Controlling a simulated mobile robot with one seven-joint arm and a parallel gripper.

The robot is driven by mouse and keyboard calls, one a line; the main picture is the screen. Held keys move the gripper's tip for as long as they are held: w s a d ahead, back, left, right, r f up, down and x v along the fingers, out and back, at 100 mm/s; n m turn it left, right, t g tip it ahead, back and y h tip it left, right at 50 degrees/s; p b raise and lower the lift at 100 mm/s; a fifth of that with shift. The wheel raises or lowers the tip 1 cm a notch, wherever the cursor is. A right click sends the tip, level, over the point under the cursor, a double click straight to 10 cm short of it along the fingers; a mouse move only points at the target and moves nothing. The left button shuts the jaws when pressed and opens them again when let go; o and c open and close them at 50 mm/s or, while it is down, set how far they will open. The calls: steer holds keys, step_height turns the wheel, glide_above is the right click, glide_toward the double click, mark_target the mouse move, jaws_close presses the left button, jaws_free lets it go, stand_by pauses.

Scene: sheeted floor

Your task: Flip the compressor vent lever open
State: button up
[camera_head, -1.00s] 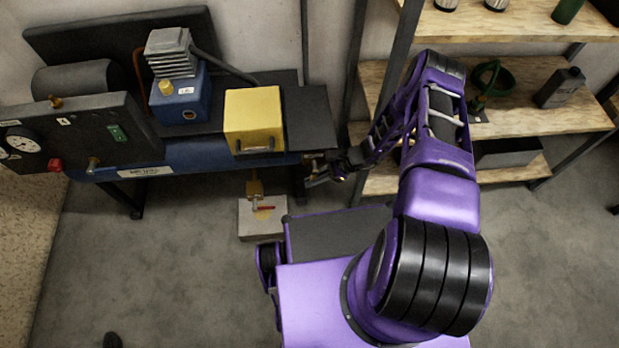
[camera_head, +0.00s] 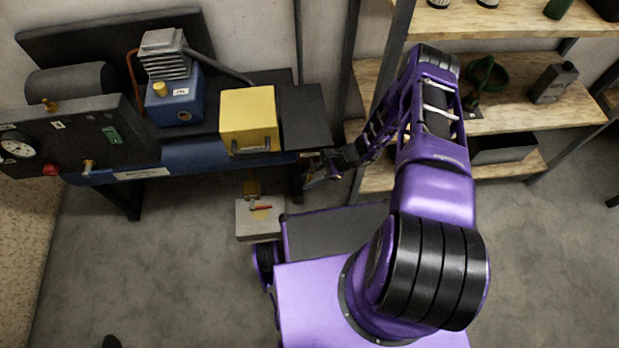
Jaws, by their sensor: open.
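The compressor stands on a dark bench (camera_head: 228,160) at the left, with a blue unit (camera_head: 176,105), a grey finned head (camera_head: 165,52) and a dark front panel (camera_head: 70,138). Under the bench, a small lever with a red handle (camera_head: 261,207) sits on a brass fitting (camera_head: 252,187) above a pale block (camera_head: 259,226) on the floor. I cannot tell for certain that this is the vent lever. My gripper (camera_head: 312,168) is open at the bench's right front corner, up and to the right of the red lever, apart from it. Its fingers are small and dark here.
A yellow box (camera_head: 247,112) with a handle sits near the bench's front edge. The panel carries a gauge (camera_head: 17,147) and a red knob (camera_head: 51,170). A wooden shelf unit (camera_head: 525,117) stands behind my arm.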

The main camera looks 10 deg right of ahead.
steer(key=shift+r, duration=0.1)
steer(key=p+v, duration=0.1)
steer(key=v, duration=1.6)
steer(key=shift+d, duration=0.2)
